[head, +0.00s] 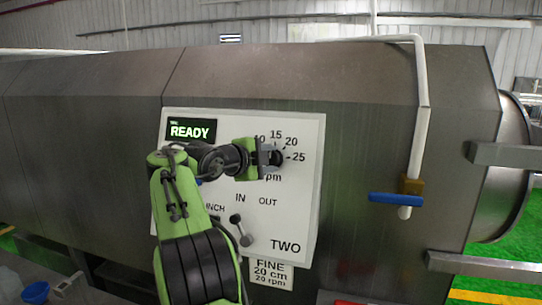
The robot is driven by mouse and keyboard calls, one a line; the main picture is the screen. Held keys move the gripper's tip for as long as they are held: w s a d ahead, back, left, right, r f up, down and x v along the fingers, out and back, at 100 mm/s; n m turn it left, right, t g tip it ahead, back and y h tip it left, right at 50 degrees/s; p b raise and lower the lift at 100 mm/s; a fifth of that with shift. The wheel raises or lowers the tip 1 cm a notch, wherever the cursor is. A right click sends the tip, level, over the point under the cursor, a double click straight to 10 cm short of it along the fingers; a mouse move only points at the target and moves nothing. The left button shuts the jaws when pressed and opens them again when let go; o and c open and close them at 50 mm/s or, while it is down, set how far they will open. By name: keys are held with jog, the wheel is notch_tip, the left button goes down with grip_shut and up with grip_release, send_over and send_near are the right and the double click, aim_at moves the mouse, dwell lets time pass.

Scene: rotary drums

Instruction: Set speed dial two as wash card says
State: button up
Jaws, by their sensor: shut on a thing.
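The white control panel (304,200) marked TWO is fixed to the drum's side. Its speed dial (278,158) is a dark knob ringed by numbers, with 10, 15, 20 and 25 readable and "rpm" below. My gripper (270,158) is at the dial from the left and shut on it. My gripper and arm hide the dial's left part, and I cannot tell where its pointer stands. The green display (191,131) reads READY.
A lever (240,229) with a dark knob sits below the dial, near the IN, OUT and INCH labels. A white pipe (422,130) with a blue valve handle (396,199) runs down right of the panel. Metal brackets (505,155) jut out at the far right.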

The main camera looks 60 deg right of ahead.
jog(key=m, duration=0.1)
jog(key=m+y+p, duration=0.1)
jog(key=m, duration=0.1)
jog(key=m+y+p, duration=0.1)
jog(key=m, duration=0.1)
jog(key=shift+s+f, duration=0.1)
jog(key=shift+f, duration=0.15)
jog(key=o, duration=0.8)
jog(key=shift+s+m, duration=0.15)
jog(key=shift+m, duration=0.25)
jog(key=shift+o, duration=0.7)
jog(key=shift+d, duration=0.1)
jog(key=shift+r, duration=0.1)
jog(key=p+v, duration=0.3)
jog(key=v, duration=1.2)
jog(key=shift+a+r+p, duration=0.2)
jog(key=shift+a+p, duration=0.15)
jog(key=shift+p, duration=0.05)
